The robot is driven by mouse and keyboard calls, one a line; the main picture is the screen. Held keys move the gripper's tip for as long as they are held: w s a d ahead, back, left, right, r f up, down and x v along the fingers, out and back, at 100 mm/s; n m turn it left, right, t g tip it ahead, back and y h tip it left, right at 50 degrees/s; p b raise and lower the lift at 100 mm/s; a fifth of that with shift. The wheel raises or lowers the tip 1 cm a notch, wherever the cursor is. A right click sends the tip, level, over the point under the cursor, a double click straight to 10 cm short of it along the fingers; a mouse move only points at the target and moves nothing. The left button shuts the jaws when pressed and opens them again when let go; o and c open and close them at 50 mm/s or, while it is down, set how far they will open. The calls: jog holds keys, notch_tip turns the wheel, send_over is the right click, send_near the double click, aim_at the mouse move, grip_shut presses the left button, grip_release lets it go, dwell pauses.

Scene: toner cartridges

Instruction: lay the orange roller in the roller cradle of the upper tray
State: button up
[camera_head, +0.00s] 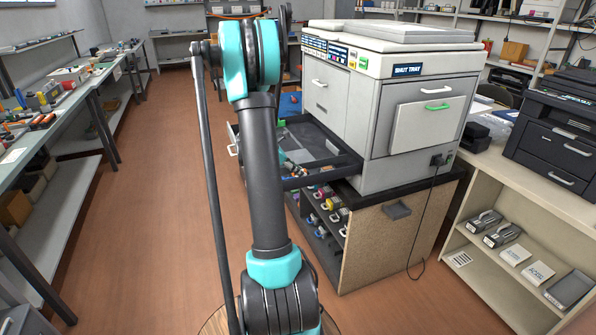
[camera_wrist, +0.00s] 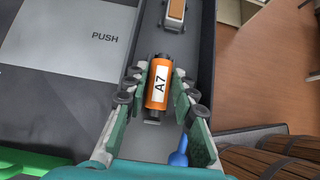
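The orange roller (camera_wrist: 151,101), with a white A7 label and dark ends, lies lengthwise between the fingers of my gripper (camera_wrist: 161,72) in the wrist view. The fingertips close in on both its sides near its far end. Whether it rests on the surface below is not clear. It is over a grey channel of the open upper tray (camera_wrist: 205,50). A grey holder (camera_wrist: 166,29) with an orange-brown piece stands farther along that channel; I cannot tell whether it is the cradle. In the head view my arm reaches toward the upper tray (camera_head: 325,178) and my gripper is mostly hidden.
The tray's light PUSH panel (camera_wrist: 85,40) is left of the roller. A blue-tipped object (camera_wrist: 179,158) is near my right finger. The printer (camera_head: 385,110) stands behind the tray. Floor is clear to the left.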

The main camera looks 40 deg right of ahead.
jog(key=shift+a+r, duration=0.1)
jog(key=v, duration=1.1)
jog(key=s+a+f+m+t+y, duration=0.3)
jog(key=s+a+m, duration=0.4)
jog(key=a, duration=0.8)
jog(key=s+a+f+m+t+y, duration=0.3)
jog(key=s+a+f+m+y, duration=0.2)
jog(key=s+a, duration=0.8)
jog(key=a+f+m, duration=0.1)
jog(key=m, duration=0.2)
jog(key=shift+s+a+y, duration=0.35)
jog(key=shift+y, duration=0.05)
